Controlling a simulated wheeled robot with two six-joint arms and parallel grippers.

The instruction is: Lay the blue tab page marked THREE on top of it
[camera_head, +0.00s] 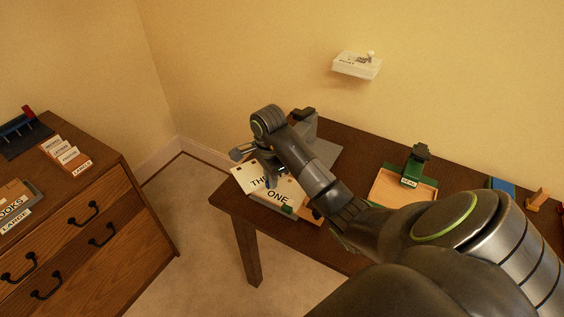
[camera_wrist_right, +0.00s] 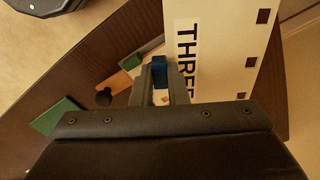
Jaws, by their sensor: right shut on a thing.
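The white page marked THREE (camera_head: 246,179) is at the desk's left end in the head view, partly behind my right gripper (camera_head: 269,180). In the right wrist view, the page (camera_wrist_right: 222,60) reads THREE along its side and has several dark square holes. My right gripper (camera_wrist_right: 155,85) is shut on its blue tab (camera_wrist_right: 159,70). A page marked ONE (camera_head: 284,196) lies just right of it on a low stack, with a green tab (camera_head: 287,210) at its front. I cannot tell whether the two pages touch. My left gripper is not in view.
A grey stand (camera_head: 322,150) is behind the pages. A wooden tray (camera_head: 388,186) with a green stamp-like device (camera_head: 415,167) is on the desk (camera_head: 352,142) at right. A white box (camera_head: 357,65) is on the wall. A drawer cabinet (camera_head: 95,215) stands left, across a floor gap.

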